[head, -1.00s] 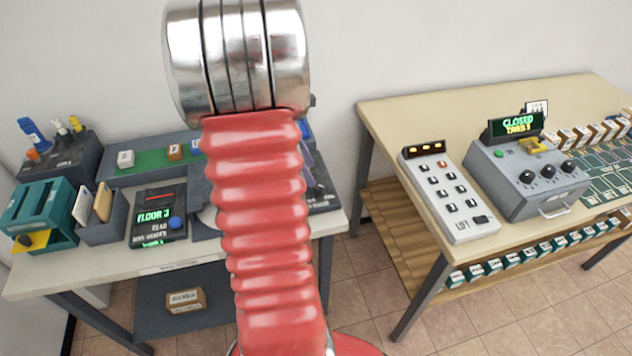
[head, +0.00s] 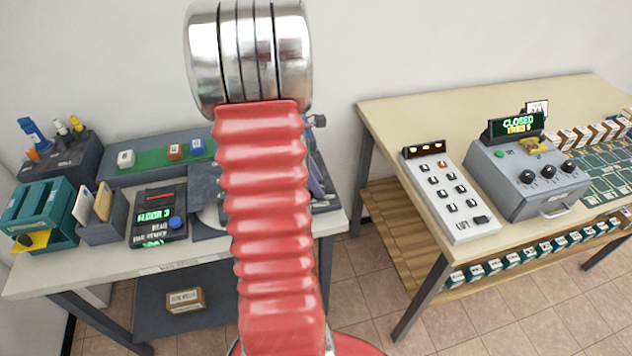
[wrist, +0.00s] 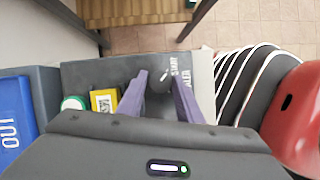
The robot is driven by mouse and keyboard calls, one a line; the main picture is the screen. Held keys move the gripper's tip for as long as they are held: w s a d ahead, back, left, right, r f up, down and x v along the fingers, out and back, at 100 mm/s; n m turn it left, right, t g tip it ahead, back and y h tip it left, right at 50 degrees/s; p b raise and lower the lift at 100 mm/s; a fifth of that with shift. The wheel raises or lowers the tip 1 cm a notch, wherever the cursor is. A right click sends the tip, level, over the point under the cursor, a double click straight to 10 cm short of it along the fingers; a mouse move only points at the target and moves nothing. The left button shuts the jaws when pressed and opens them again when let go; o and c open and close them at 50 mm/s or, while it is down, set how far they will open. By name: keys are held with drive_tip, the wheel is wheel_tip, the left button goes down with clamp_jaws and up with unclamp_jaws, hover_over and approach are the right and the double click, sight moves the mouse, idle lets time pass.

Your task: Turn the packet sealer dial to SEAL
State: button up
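The packet sealer (wrist: 82,73) is a dark grey box in the wrist view, with white lettering on its right part that reads partly as START and SEALER. A dark round dial (wrist: 159,86) with a small white mark sits on its top. My gripper (wrist: 160,83) has two purple fingers, spread one on each side of the dial, with slight gaps visible; contact cannot be made out. The dial's setting and any SEAL mark are not readable. In the head view my arm hides most of the sealer; a purple finger (head: 316,182) shows to the right of the arm.
In the wrist view, a green button (wrist: 73,103) and yellow labelled block (wrist: 104,101) lie left of the fingers, with a blue OUT tray (wrist: 17,113) further left.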

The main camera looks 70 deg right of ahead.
drive_tip(key=c, duration=0.7)
drive_tip(key=shift+m, duration=0.5)
drive_tip(key=m+y, duration=0.1)
drive_tip(key=m, duration=0.1)
drive_tip(key=shift+d+m, duration=0.1)
drive_tip(key=shift+m, duration=0.2)
drive_tip(key=m+y, duration=0.2)
drive_tip(key=m, duration=0.2)
drive_tip(key=shift+d, duration=0.15)
drive_tip(key=m+y, duration=0.1)
drive_tip(key=m, duration=0.2)
drive_tip(key=m+t, duration=0.1)
drive_tip(key=m, duration=0.1)
drive_tip(key=shift+s+d+m+y, duration=0.15)
drive_tip(key=shift+s+m+y, duration=0.05)
drive_tip(key=shift+m+y, duration=0.2)
drive_tip(key=m+t, duration=0.1)
drive_tip(key=m, duration=0.1)
drive_tip(key=m+t, duration=0.1)
drive_tip(key=m, duration=0.2)
drive_tip(key=shift+s+y, duration=0.1)
drive_tip(key=shift+y, duration=0.2)
